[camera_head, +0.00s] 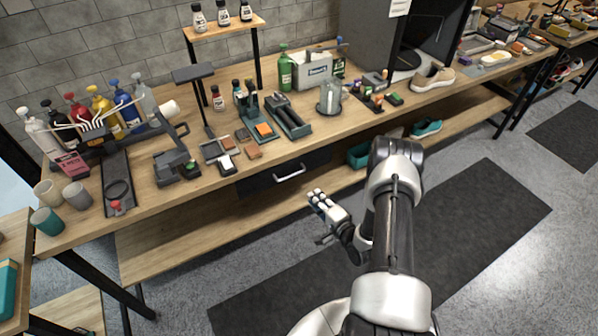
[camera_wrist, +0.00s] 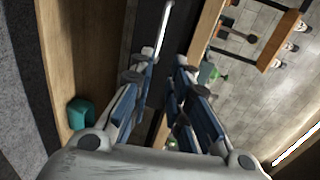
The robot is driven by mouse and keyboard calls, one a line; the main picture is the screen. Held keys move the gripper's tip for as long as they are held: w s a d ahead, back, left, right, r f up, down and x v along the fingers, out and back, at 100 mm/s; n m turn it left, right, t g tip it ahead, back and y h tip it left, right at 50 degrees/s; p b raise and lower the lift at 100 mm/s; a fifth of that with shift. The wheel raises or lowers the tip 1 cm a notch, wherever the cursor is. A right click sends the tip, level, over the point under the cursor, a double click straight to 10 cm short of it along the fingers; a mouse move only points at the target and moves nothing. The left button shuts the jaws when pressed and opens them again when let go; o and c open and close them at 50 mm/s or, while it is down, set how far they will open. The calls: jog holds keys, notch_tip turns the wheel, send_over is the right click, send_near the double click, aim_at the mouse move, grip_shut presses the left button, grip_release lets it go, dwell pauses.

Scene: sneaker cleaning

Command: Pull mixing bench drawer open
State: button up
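The mixing bench (camera_head: 150,205) is a long wooden bench along the wall. Its dark drawer (camera_head: 258,184) sits under the bench top, and its front looks level with the bench edge. A pale bar handle (camera_head: 289,174) is on the drawer front. In the wrist view the handle (camera_wrist: 164,28) runs up the picture, ahead of the fingertips. My gripper (camera_head: 317,198) is in front of the drawer, a little below and right of the handle. In the wrist view my gripper (camera_wrist: 166,68) has its blue-padded fingers apart, with nothing visibly held between them.
Bottles, trays and tools crowd the bench top. A teal bin (camera_head: 358,156) stands on the lower shelf right of the drawer and also shows in the wrist view (camera_wrist: 80,114). A dark mat (camera_head: 450,225) lies on the floor. The space before the drawer is otherwise clear.

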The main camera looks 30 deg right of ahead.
aim_at(293, 175)
jog(key=b+x, duration=0.5)
jog(key=x, duration=1.2)
grip_shut()
